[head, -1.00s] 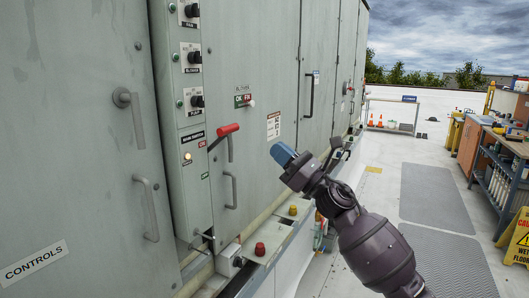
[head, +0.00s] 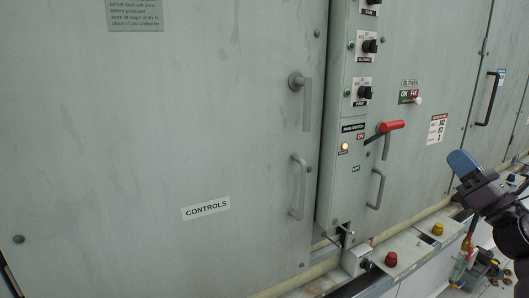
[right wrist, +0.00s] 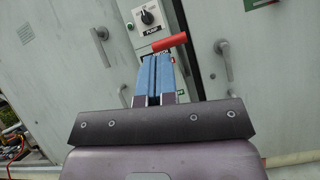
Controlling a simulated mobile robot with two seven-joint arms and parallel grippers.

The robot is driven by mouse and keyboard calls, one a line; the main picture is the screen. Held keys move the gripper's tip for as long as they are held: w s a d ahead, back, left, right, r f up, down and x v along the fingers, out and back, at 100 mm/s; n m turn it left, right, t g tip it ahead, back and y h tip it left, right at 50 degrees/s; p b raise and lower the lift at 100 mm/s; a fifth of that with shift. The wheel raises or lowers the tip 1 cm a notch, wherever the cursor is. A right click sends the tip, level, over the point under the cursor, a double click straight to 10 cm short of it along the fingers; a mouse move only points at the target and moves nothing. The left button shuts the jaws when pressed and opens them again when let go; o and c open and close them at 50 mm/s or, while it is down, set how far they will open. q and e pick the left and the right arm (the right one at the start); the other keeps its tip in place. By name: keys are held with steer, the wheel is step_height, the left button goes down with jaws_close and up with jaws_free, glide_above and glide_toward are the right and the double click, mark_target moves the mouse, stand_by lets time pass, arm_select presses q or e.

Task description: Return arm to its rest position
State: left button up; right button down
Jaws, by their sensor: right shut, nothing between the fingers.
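My right gripper (head: 462,163) comes in from the right edge of the head view, its blue fingertips in front of the grey cabinet and apart from it. In the right wrist view the two blue fingers (right wrist: 153,78) lie together with nothing between them. The red main switch handle (head: 390,126) sits on the cabinet to the left of the gripper; it also shows just beyond the fingers in the right wrist view (right wrist: 169,43). A lamp (head: 345,146) beside the switch is lit. My left gripper is not in view.
The cabinet's controls door (head: 150,130) fills the left, with a lever and a pull handle (head: 298,187). A ledge below carries a red knob (head: 391,259) and a yellow knob (head: 437,229). Small items (head: 480,268) lie at the lower right.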

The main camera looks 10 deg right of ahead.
step_height(320, 180, down, 23)
steer(key=a+m+g+h, duration=0.3)
steer(key=m+h, duration=0.7)
steer(key=m, duration=1.8)
steer(key=s+a+f+m+g, duration=0.4)
steer(key=s+a+f, duration=0.2)
steer(key=s+f, duration=0.4)
steer(key=s+a+f+m+g+y, duration=0.1)
steer(key=s+a+f+m+g, duration=0.3)
steer(key=s+a+f, duration=0.3)
steer(key=s+f, duration=0.4)
steer(key=f, duration=0.5)
steer(key=shift+s+f+m+g, duration=0.3)
steer(key=shift+g, duration=0.1)
